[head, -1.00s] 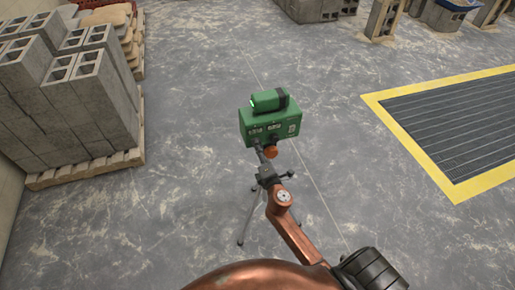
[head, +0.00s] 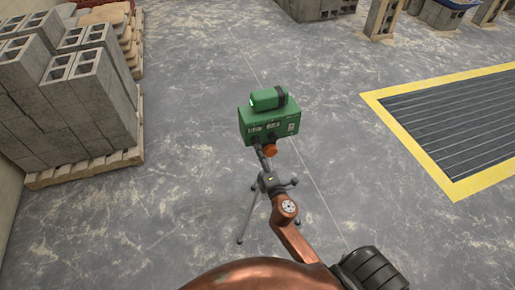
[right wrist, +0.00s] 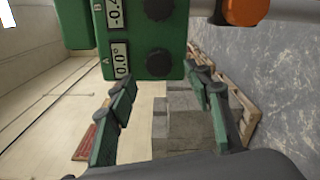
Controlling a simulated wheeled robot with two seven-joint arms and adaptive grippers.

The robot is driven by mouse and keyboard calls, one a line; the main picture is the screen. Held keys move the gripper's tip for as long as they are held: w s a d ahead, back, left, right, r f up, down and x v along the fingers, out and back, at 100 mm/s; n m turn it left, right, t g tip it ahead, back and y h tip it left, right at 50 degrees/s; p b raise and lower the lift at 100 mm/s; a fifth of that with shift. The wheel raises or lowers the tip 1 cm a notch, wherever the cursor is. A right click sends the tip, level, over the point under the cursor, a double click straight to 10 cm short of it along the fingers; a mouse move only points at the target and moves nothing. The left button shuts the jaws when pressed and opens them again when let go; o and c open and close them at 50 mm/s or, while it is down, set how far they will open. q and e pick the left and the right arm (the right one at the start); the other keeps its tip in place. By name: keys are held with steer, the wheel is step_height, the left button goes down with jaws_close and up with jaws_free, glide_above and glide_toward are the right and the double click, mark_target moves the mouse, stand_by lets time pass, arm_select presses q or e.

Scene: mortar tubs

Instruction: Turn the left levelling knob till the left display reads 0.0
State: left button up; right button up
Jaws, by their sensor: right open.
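The green levelling device (head: 268,122) stands on a tripod. In the right wrist view it appears turned on its side. Its left display (right wrist: 121,58), marked A, reads 0.0°. The dark left levelling knob (right wrist: 158,62) sits beside that display. The display marked B (right wrist: 115,14) is cut off and shows a minus reading starting -0. Its dark knob (right wrist: 158,8) is at the top edge. My right gripper (right wrist: 164,84) is open, with green-padded fingers apart and nothing between them, just short of the left knob. It also shows in the head view (head: 262,156). My left gripper is not in view.
An orange knob (right wrist: 245,12) sticks out below the device. A pallet of grey blocks (head: 70,100) stands at the left. A yellow-edged floor grate (head: 460,125) lies at the right. The floor around the tripod (head: 246,212) is clear.

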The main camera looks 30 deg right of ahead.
steer(key=v, duration=0.7)
steer(key=shift+s, duration=0.1)
